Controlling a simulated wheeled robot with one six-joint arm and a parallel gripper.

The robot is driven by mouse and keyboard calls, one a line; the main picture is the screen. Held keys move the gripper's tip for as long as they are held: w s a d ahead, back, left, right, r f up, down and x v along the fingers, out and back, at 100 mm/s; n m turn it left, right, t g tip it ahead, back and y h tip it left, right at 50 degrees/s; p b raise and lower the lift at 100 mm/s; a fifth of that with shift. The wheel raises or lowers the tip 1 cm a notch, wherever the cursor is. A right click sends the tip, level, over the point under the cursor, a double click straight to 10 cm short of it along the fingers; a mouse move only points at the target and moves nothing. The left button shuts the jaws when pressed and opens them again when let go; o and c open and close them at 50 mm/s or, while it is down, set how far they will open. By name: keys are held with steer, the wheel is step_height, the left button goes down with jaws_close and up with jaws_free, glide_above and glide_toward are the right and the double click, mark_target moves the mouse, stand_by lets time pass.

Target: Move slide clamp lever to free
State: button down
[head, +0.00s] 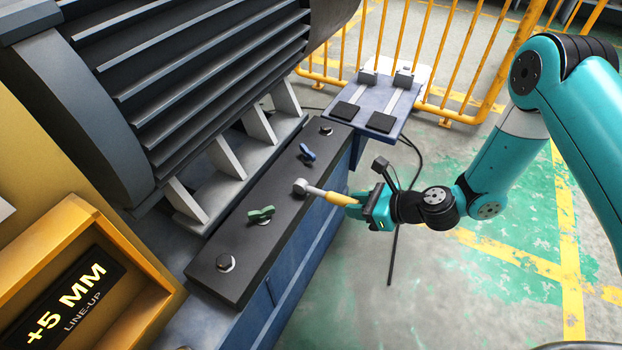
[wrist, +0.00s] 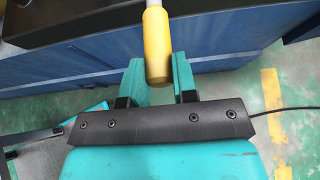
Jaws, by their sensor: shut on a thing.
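The slide clamp lever, with a yellow grip (head: 337,198) and a grey shaft, sticks out to the right from a pale pivot (head: 301,187) on the dark bar. My gripper (head: 358,204) is shut on the outer end of the yellow grip. In the wrist view the yellow grip (wrist: 156,42) lies between the two teal fingers of my gripper (wrist: 158,80), its rounded end toward the palm. The lever's pivot is out of sight in that view. No marking for a free position can be read.
The dark bar (head: 262,245) also carries a green knob (head: 261,214), a blue knob (head: 307,152) and bolts. A finned machine (head: 205,70) stands behind it. Yellow railings (head: 460,60) stand behind; the floor at right is open.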

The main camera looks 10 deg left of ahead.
steer(key=shift+w+f, duration=0.1)
steer(key=shift+f, duration=0.4)
steer(key=c, duration=0.8)
jaws_free()
steer(key=p+v, duration=0.4)
steer(key=v, duration=0.3)
steer(key=shift+r, duration=0.1)
